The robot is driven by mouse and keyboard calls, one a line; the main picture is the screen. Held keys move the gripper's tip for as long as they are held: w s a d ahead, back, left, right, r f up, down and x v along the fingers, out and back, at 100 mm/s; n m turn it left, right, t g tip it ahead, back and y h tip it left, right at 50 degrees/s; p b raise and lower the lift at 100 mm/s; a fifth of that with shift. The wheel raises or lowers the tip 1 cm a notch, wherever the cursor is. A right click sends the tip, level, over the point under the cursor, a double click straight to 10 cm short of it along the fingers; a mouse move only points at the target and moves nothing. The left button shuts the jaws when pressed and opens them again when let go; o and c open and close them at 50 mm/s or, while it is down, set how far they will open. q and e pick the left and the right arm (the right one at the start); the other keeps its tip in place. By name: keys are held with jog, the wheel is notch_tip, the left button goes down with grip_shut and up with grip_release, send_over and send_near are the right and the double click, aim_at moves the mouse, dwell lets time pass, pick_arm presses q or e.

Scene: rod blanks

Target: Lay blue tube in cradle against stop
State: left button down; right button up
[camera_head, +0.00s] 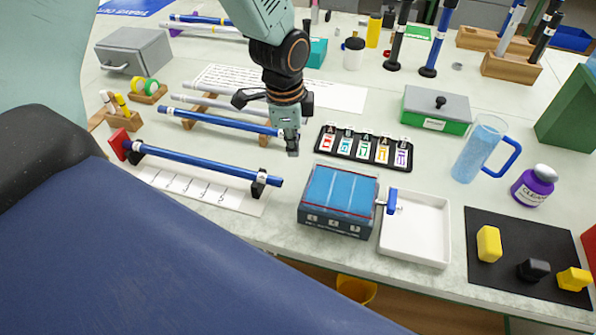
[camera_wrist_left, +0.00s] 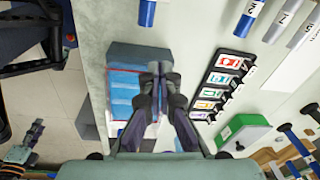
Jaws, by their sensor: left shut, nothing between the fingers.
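A blue tube (camera_head: 205,163) lies across the black supports of the cradle (camera_head: 259,183), above a white numbered strip. Its left end is at the red stop (camera_head: 118,143) and seems to meet it; a small gap there cannot be ruled out. Another blue tube (camera_head: 215,119) lies on the wooden rack behind, with paler rods beside it. My left gripper (camera_head: 292,150) is shut and empty, pointing down near that tube's right end, apart from the cradle tube. In the left wrist view the shut fingers (camera_wrist_left: 158,70) show over the blue-topped box.
The blue-topped box (camera_head: 340,190) and a white tray (camera_head: 432,228) stand right of the cradle. A black card holder (camera_head: 363,147), a green-grey box (camera_head: 436,110) and a blue-handled jug (camera_head: 482,148) stand farther right. Bare table lies between rack and cradle.

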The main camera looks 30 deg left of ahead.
aim_at(281, 180)
pick_arm(q)
jog(key=f, duration=0.3)
jog(key=s+f+m, duration=0.1)
jog(key=f, duration=0.1)
jog(key=f+m+g+b, duration=0.1)
jog(key=f, duration=0.2)
jog(key=shift+s+f, duration=0.35)
jog(key=shift+s+a+f, duration=0.2)
jog(key=shift+s+f, duration=0.1)
jog(key=shift+f, duration=0.25)
jog(key=shift+w+d+f, duration=0.1)
jog(key=shift+w+d, duration=0.05)
jog(key=shift+w, duration=0.2)
jog(key=shift+s+a+r+p, duration=0.2)
jog(key=shift+s+a+p, duration=0.15)
jog(key=shift+a, duration=0.55)
jog(key=shift+y, duration=0.3)
pick_arm(e)
jog(key=shift+a+f, duration=0.1)
jog(key=shift+a, duration=0.1)
